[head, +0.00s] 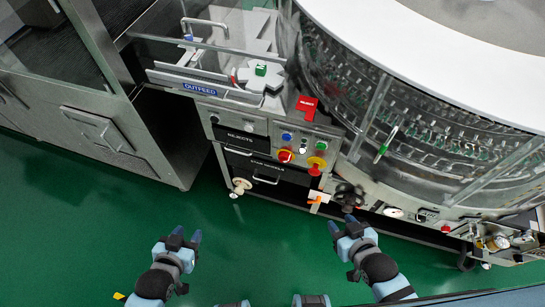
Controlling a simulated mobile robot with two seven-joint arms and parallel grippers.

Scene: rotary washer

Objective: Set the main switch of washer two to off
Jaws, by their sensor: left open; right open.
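The washer (345,140) is a large round metal machine with a clear guard, at the upper right. No number for the washer is readable. My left gripper (187,236) is open and empty, below and left of the panel. My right gripper (342,224) is open, below the panel and just below a black handwheel (349,195); any contact with the wheel is unclear.
Blue (287,136) and other small buttons surround the controls. Left of them are drawers, one marked REJECTS (241,137), and above them an OUTFEED shelf (200,89). A metal cabinet (100,130) stands at left. The green floor (90,220) is clear.

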